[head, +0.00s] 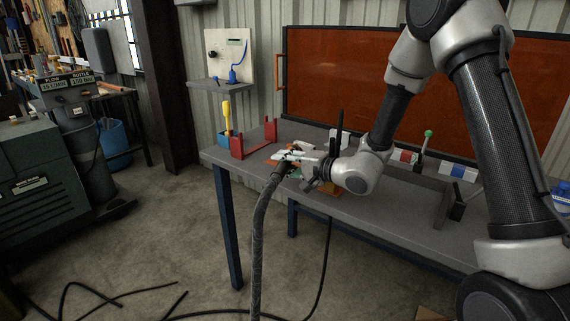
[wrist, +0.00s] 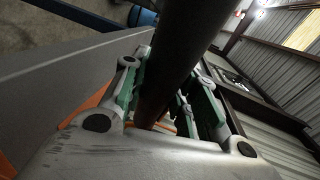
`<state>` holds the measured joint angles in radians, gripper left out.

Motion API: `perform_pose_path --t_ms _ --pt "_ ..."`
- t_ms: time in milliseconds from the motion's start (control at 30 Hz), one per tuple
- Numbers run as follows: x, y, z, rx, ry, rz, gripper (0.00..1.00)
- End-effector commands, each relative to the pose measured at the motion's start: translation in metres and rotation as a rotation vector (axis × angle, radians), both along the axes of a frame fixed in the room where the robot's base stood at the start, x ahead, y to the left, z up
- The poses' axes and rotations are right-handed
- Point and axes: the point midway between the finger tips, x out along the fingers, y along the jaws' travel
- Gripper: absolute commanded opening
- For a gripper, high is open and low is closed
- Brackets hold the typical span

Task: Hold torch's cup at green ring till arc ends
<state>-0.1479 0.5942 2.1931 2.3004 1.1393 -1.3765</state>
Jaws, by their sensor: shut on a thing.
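My gripper (head: 287,159) is over the left part of the grey bench and is shut on the torch. The torch's thick dark hose (head: 258,225) hangs from the gripper over the bench's front edge toward the floor. In the wrist view the dark torch body or hose (wrist: 182,50) passes between the green-padded fingers of my gripper (wrist: 160,100). The cup end is hidden behind the gripper, and I cannot make out a green ring or an arc. A green-tipped stick (head: 428,134) stands further right on the bench.
A red bracket (head: 254,142) stands at the bench's left end, by a yellow-handled tool (head: 227,113). An orange screen (head: 340,75) rises behind the bench (head: 390,212). A panel with a blue-cabled item (head: 232,55) is on the wall. Dark cables lie on the floor.

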Motion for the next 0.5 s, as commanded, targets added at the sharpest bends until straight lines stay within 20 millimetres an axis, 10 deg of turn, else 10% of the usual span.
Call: perform_pose_path --t_ms 500 --pt "-0.024 0.021 0.032 0.001 -0.003 0.002 0.0"
